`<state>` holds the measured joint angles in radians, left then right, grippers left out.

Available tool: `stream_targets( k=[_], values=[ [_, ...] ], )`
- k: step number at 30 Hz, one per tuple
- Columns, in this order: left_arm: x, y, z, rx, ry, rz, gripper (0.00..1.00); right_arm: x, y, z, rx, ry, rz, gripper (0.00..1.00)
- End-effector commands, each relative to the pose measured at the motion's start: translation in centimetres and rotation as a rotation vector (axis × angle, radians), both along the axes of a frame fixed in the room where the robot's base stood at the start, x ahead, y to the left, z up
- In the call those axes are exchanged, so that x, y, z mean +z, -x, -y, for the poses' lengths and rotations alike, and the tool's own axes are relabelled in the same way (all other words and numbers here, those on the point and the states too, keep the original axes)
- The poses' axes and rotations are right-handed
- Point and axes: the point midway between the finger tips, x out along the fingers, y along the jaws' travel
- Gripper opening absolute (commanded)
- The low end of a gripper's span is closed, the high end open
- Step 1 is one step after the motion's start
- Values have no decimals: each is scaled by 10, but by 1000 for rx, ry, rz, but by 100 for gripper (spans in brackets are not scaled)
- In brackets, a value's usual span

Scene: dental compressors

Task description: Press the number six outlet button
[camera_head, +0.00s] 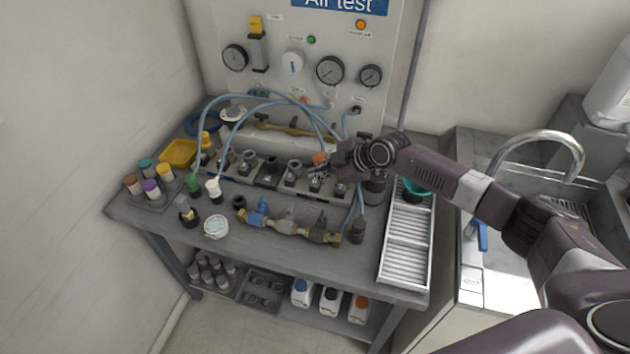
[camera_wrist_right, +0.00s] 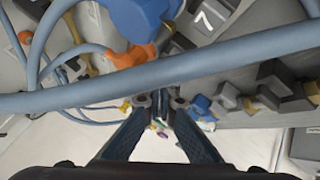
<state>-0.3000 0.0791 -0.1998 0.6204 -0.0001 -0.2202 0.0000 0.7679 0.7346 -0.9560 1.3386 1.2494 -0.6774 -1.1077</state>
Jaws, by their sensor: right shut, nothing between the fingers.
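The row of outlet blocks (camera_head: 268,173) runs along the bench below the air test panel. My right gripper (camera_head: 318,172) reaches in from the right over the right part of this row. It also shows in the right wrist view (camera_wrist_right: 161,103), its fingers shut and empty. Ahead of its tips in the wrist view are an orange lever (camera_wrist_right: 131,58), a blue part (camera_wrist_right: 140,17) and a plate marked 7 (camera_wrist_right: 207,17). I cannot read a number six, and I cannot tell which button is its own. Whether the fingertips touch anything is unclear. My left gripper is not in view.
A blue hose (camera_wrist_right: 60,102) crosses the wrist view close to the fingers. Hoses (camera_head: 200,130) arch over the bench's left part. A brass valve assembly (camera_head: 290,226) lies in front of the row. A white slatted tray (camera_head: 407,245) and a sink tap (camera_head: 540,137) stand right.

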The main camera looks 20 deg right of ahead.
Motion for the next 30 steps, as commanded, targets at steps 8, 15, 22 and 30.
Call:
stream_targets(
  k=[8,15,22,30],
  values=[
    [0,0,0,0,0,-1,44,0,0,0,0,0,0,0],
    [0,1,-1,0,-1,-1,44,0,0,0,0,0,0,0],
    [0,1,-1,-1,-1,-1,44,0,0,0,0,0,0,0],
    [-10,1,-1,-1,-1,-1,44,-8,0,0,0,0,0,0]
  ],
)
